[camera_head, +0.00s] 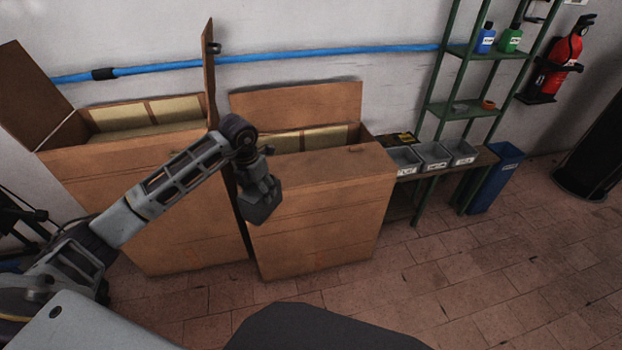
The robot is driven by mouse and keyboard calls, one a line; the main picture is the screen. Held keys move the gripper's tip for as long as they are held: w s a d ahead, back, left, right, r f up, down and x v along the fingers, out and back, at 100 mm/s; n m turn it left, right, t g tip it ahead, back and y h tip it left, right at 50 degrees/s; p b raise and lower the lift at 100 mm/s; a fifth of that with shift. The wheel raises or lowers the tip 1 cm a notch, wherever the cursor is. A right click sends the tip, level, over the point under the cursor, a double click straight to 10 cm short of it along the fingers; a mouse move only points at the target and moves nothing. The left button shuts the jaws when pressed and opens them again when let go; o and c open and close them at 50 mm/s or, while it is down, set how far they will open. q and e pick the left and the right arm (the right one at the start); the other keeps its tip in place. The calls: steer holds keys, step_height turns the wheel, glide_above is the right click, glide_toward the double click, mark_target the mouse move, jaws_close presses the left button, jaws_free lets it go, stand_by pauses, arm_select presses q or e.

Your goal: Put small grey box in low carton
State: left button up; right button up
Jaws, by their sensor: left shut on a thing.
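My left gripper (259,186) hangs at the end of the arm coming in from the left, in front of the near-left side of the right carton. It is shut on a dark grey angular thing, which looks like the small grey box (262,206). Two brown cartons with raised flaps stand side by side against the wall: the left carton (165,225) and the right carton (320,225). The right one looks a little smaller and seems to be the low carton. Its top opening shows behind its front edge. My right gripper is out of view.
Several grey bins (433,154) sit on a low bench right of the cartons. A green shelf (462,109) with bottles, a blue bin (494,180) and a red fire extinguisher (563,58) stand farther right. The tiled floor (480,270) at front right is clear.

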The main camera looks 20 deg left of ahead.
arm_select(q)
steer(key=n, duration=0.4)
steer(key=shift+n+y, duration=0.3)
steer(key=shift+y, duration=0.1)
steer(key=shift+n, duration=1.4)
steer(key=shift+n+y, duration=0.3)
steer(key=shift+n, duration=0.3)
